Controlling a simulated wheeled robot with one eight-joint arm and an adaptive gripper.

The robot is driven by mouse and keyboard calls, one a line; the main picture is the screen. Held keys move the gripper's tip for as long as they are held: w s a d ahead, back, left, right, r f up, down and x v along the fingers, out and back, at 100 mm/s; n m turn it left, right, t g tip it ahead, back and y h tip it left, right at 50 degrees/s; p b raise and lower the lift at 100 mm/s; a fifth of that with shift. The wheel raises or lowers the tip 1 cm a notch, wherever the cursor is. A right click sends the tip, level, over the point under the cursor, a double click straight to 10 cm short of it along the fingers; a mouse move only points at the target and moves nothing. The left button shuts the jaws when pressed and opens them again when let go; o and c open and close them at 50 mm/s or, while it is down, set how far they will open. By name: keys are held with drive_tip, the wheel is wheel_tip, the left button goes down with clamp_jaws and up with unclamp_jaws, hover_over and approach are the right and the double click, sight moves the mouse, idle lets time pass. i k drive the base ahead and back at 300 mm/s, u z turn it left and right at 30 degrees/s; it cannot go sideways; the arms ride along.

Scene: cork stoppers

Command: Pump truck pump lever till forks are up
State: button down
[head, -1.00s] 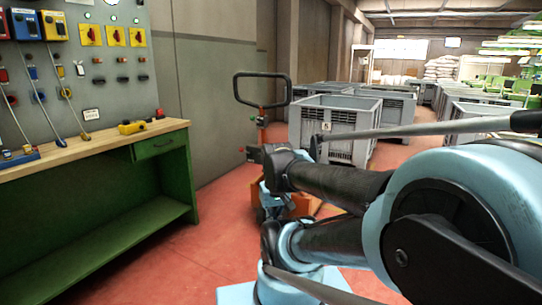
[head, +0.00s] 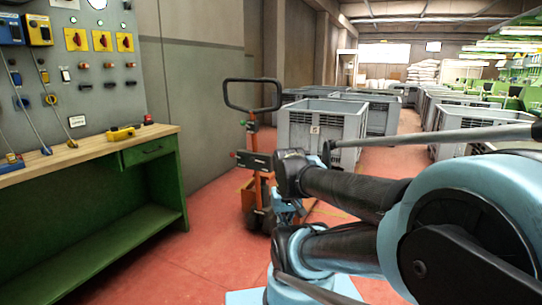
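An orange pump truck (head: 247,188) stands on the red floor in the middle of the head view. Its black loop handle (head: 252,108) rises upright on a tiller above the body. My arm covers part of the truck's right side. The forks are mostly hidden behind my arm, so their height cannot be told. My arm reaches in from the right, with a dark joint in front of the truck and a light blue part low beside it. My gripper is not clearly visible, and I cannot see it touching the lever.
A green workbench (head: 150,158) with a wooden top stands at the left, below a grey panel (head: 85,75) of switches and tools. A yellow device (head: 121,133) lies on the bench. Grey crates (head: 318,130) stand behind the truck. Red floor is free between bench and truck.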

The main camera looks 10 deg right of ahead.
sight(252, 159)
drive_tip(key=i, duration=1)
drive_tip(key=z, duration=0.05)
